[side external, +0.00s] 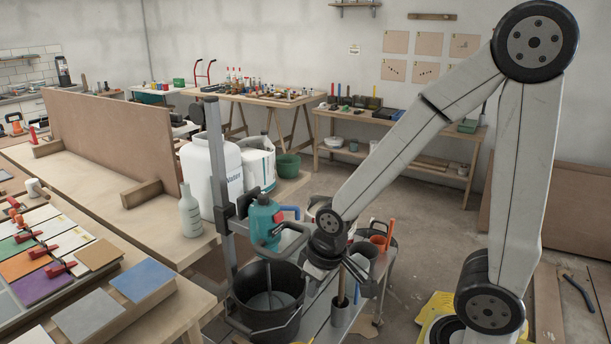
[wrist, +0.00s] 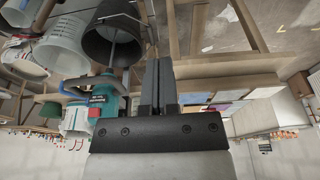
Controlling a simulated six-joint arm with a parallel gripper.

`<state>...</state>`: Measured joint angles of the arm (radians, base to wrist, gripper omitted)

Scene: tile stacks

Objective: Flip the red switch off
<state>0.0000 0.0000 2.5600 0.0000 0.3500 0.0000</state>
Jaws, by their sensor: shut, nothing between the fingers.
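Red-handled clamps (side external: 61,268) sit on coloured tiles on the left bench. A blue tile stack (side external: 143,280), a white water container (side external: 209,172) and a bottle (side external: 190,211) stand nearby. A tool trolley with pots is under my wrist. Open floor (side external: 405,280) lies to its right.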

